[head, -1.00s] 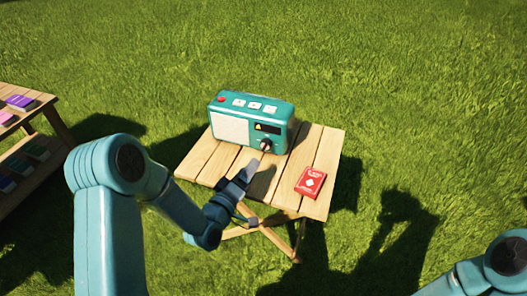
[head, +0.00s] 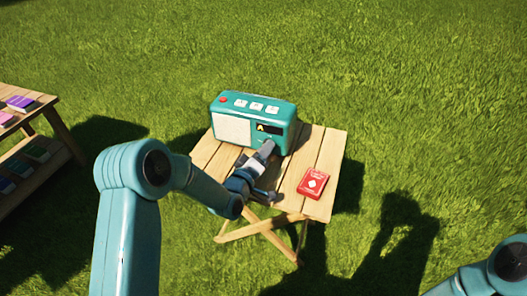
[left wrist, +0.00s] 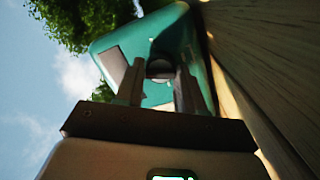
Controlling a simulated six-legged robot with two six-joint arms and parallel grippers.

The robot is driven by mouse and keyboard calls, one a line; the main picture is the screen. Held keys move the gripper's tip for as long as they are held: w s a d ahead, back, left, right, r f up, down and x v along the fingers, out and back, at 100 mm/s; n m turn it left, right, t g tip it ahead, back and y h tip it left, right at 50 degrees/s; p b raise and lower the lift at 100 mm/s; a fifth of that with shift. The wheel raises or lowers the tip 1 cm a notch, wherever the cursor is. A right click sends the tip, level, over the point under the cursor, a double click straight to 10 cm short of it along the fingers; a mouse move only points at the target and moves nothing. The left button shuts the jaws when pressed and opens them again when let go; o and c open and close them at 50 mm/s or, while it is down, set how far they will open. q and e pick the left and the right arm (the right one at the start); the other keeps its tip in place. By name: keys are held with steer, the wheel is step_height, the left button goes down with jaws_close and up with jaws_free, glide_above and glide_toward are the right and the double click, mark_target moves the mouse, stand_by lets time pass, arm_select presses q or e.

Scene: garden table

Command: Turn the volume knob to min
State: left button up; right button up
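The teal radio (head: 232,128) stands on the wooden folding table, with a pale speaker panel and a dark display on its front. My left gripper (head: 266,150) is at the lower right of the radio's front and hides the volume knob in the head view. In the left wrist view the radio (left wrist: 118,42) fills the upper middle, and the dark round knob (left wrist: 160,68) shows between the two fingers of the left gripper (left wrist: 160,75). The fingers are apart, and I see no clear contact with the knob. My right gripper is not in view.
The wooden table (head: 328,155) has a red card box (head: 313,183) at its right front. A wooden shelf (head: 62,130) with colored books stands at the far left. Grass surrounds the table.

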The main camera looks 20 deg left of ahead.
arm_select(q)
steer(key=shift+f+b, duration=0.2)
steer(key=shift+b, duration=0.15)
steer(key=n+b, duration=0.2)
steer(key=b, duration=0.1)
steer(key=shift+f, duration=0.2)
steer(key=shift+r+n+b, duration=0.2)
steer(key=shift+n+b, duration=0.3)
steer(key=shift+n, duration=0.2)
steer(key=shift+r, duration=0.1)
steer(key=o, duration=1)
steer(key=s, duration=0.5)
steer(key=s+a+p, duration=0.1)
steer(key=s, duration=0.4)
steer(key=s+a+p, duration=0.1)
steer(key=s, duration=0.5)
steer(key=shift+s+a+f, duration=0.1)
steer(key=shift+a+f, duration=0.15)
